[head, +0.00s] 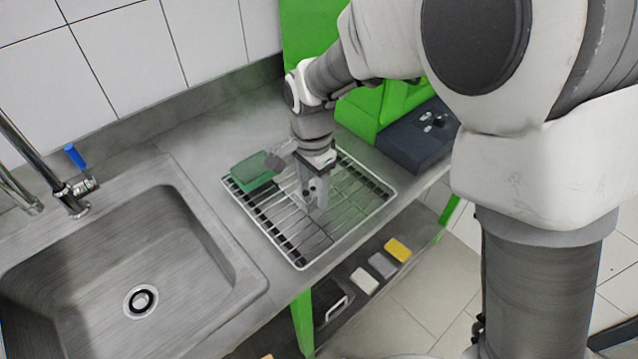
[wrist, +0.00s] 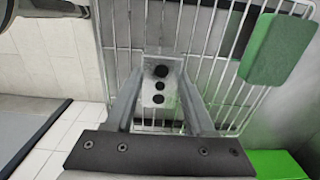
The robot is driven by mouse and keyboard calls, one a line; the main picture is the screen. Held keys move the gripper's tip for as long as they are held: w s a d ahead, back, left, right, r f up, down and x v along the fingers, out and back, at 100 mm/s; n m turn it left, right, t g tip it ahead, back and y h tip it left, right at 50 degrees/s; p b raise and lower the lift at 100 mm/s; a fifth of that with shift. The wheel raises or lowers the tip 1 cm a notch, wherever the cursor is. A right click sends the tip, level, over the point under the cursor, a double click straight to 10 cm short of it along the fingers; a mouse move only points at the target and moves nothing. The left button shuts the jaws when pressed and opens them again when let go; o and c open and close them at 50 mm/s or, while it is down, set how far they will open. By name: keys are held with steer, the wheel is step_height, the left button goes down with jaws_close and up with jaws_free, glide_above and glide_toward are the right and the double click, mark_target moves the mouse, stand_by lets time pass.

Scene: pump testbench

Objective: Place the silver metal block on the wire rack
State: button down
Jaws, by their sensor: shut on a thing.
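The silver metal block (wrist: 160,100) has several black holes in its face and is held between the two fingers of my gripper (wrist: 160,112). In the head view my gripper (head: 315,192) points down over the middle of the wire rack (head: 282,250), and the block blends with the fingers there. The rack has a white frame with bars and lies on the steel counter; it also shows in the wrist view (wrist: 106,60). The block is over or at the bars; I cannot tell whether it touches them.
A green block (head: 252,173) lies on the rack's left part, also at upper right in the wrist view (wrist: 278,48). A sink (head: 120,230) is at left, a dark box (head: 415,135) at right. Yellow (head: 397,249), grey and white pieces are on the lower shelf.

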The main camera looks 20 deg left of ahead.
mark_target(314, 189)
steer(key=shift+f, duration=1.2)
steer(key=shift+f, duration=0.2)
steer(key=shift+c, duration=1.3)
jaws_free()
step_height(314, 189, up, 12)
steer(key=shift+r+p, duration=0.2)
steer(key=shift+p, duration=0.35)
steer(key=shift+d, duration=0.1)
